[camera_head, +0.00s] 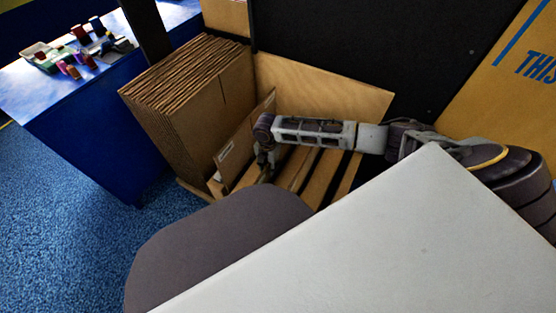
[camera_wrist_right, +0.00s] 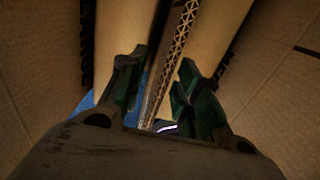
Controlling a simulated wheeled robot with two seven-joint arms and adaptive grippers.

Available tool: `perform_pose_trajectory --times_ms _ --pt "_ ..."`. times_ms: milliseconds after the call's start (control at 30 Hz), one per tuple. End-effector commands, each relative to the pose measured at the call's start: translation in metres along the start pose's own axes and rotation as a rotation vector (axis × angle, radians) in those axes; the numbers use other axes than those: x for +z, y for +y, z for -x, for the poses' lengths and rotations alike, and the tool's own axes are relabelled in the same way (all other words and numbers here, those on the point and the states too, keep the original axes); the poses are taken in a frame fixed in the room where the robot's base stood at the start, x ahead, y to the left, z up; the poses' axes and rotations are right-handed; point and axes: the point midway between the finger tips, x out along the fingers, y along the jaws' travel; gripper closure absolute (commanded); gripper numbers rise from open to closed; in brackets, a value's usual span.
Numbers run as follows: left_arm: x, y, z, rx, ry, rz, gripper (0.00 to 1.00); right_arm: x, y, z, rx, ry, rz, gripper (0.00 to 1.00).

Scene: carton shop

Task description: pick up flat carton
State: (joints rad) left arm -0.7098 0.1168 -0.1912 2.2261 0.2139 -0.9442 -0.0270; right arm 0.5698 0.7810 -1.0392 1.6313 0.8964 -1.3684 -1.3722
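A tight stack of flat brown cartons (camera_head: 185,110) stands on edge in a wooden holder. One flat carton (camera_head: 243,142) with a white label leans apart from the stack, in front of it. My right gripper (camera_head: 264,168) points down beside this carton, partly hidden. In the right wrist view, the gripper's two green-dark fingers (camera_wrist_right: 160,92) are apart, with a carton's corrugated edge (camera_wrist_right: 178,45) running between them. A gap shows beside the right finger; whether the left finger touches the board is unclear. My left gripper is not in view.
The wooden holder (camera_head: 330,85) has a back panel and a slatted floor with free room right of the leaning carton. A blue table (camera_head: 75,120) with small items stands at the left. A black panel (camera_head: 350,50) rises behind. A large pale surface fills the lower right.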

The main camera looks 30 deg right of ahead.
Motion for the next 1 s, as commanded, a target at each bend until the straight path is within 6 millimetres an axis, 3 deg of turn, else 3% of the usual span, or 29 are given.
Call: perform_pose_trajectory --times_ms 333,600,1000 --pt "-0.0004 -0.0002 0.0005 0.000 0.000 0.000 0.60 -0.0001 0.0000 0.0003 0.000 0.000 0.000 0.67" --pt "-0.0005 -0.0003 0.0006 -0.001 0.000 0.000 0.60 -0.0001 -0.0001 0.0003 0.000 0.000 0.000 1.00" --pt "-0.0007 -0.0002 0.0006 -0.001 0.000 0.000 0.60 0.0001 0.0002 0.0006 0.000 0.000 0.000 1.00"
